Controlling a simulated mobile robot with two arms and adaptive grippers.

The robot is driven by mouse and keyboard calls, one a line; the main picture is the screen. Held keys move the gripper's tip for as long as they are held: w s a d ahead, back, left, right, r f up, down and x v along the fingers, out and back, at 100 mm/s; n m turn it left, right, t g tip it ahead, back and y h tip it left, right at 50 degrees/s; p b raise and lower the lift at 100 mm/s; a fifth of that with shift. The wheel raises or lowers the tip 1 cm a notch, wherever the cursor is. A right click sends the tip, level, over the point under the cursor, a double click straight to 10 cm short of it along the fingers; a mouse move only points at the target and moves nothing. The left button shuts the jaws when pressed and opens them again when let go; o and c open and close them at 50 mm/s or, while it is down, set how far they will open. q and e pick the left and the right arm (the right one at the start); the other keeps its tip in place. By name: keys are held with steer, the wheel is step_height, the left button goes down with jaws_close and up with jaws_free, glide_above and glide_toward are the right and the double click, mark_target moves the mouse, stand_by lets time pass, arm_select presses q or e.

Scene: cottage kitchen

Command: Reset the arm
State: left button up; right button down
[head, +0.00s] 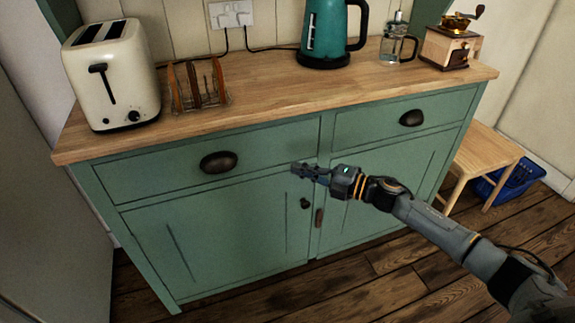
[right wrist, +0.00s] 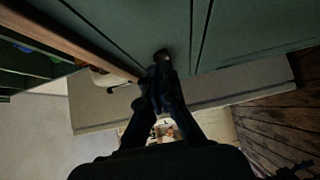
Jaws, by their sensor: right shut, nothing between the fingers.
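My right gripper (head: 303,169) reaches in from the lower right of the head view. It is shut and empty, in front of the green cabinet (head: 215,235), near the upper middle of its doors and below the drawers. Whether it touches the cabinet I cannot tell. In the right wrist view the dark fingers of the gripper (right wrist: 162,62) come together, with the green cabinet front (right wrist: 250,35) beyond them.
The wooden worktop (head: 265,85) holds a cream toaster (head: 110,75), a toast rack (head: 198,85), a teal kettle (head: 323,32), a glass press (head: 397,45) and a coffee grinder (head: 450,48). A wooden stool (head: 487,155) and blue crate (head: 510,187) stand right. Wood floor (head: 345,290) lies in front.

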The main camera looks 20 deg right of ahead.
steer(key=s+d+f+m+g+h, duration=0.1)
steer(key=s+f+m+h, duration=0.5)
steer(key=f, duration=0.5)
steer(key=s+d+f+m+g+h, duration=0.1)
steer(key=s+f+m+h, duration=0.1)
steer(key=s+f+m, duration=0.65)
steer(key=s+d+f+m+g+h, duration=0.15)
steer(key=f+m+h, duration=0.35)
steer(key=f, duration=0.8)
steer(key=s+a+f+m+g, duration=0.35)
steer(key=s+f, duration=0.25)
steer(key=s, duration=0.5)
steer(key=s+a+f+m+g, duration=0.2)
steer(key=s+a+f+g, duration=0.3)
steer(key=s, duration=0.7)
arm_select(q)
steer(key=s+a+r+p, duration=0.1)
steer(key=s+p, duration=0.6)
steer(key=s+a+r+g+p, duration=0.1)
steer(key=s+a+p, duration=0.1)
steer(key=s+p, duration=0.5)
steer(key=shift+s+r+p, duration=0.25)
steer(key=shift+s+p, duration=0.1)
steer(key=shift+p, duration=0.25)
arm_select(e)
steer(key=s+d+r, duration=0.1)
steer(key=s+d, duration=0.2)
steer(key=s, duration=1.1)
steer(key=shift+s+r, duration=0.15)
steer(key=shift+s, duration=0.15)
